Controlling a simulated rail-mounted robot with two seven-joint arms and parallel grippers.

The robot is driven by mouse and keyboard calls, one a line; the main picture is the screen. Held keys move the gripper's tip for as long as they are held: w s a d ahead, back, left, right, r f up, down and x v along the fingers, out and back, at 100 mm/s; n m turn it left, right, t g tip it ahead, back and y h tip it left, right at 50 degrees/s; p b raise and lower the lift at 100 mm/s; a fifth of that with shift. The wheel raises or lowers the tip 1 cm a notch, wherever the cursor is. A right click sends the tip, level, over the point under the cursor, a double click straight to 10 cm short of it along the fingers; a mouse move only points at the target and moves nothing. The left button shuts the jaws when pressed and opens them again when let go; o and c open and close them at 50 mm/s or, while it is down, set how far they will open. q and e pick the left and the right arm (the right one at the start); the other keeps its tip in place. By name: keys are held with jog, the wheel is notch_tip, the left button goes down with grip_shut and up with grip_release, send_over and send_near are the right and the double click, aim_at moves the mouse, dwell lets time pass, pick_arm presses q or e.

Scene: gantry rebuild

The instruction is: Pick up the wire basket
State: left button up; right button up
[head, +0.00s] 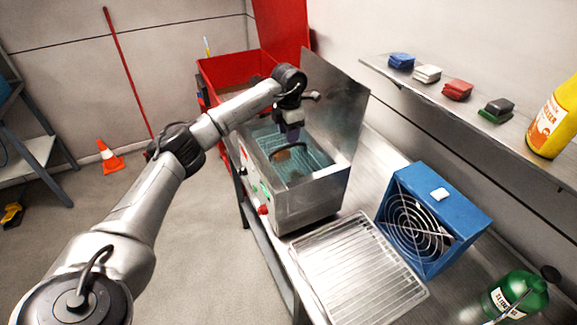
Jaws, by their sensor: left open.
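The wire basket (314,162) sits down inside the open metal tank (310,203), in bluish liquid. A dark curved handle shows above it, and a brown item seems to lie in it. My left gripper (290,138) points down over the tank, right above the basket's handle. It is open, and its fingertips are small and partly lost against the tank, so I cannot tell whether they touch the handle. My right gripper is not in view.
The tank's lid (338,95) stands raised behind it. A draining tray (358,272) lies in front on the bench, beside a blue fan box (457,205) and a green bottle (512,298). A red bin (232,72) stands behind. A shelf (465,108) runs along the right wall.

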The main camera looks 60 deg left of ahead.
aim_at(288, 146)
pick_arm(q)
jog(key=shift+a+f, duration=0.2)
jog(key=shift+f, duration=2.8)
jog(key=shift+c, duration=0.4)
grip_shut()
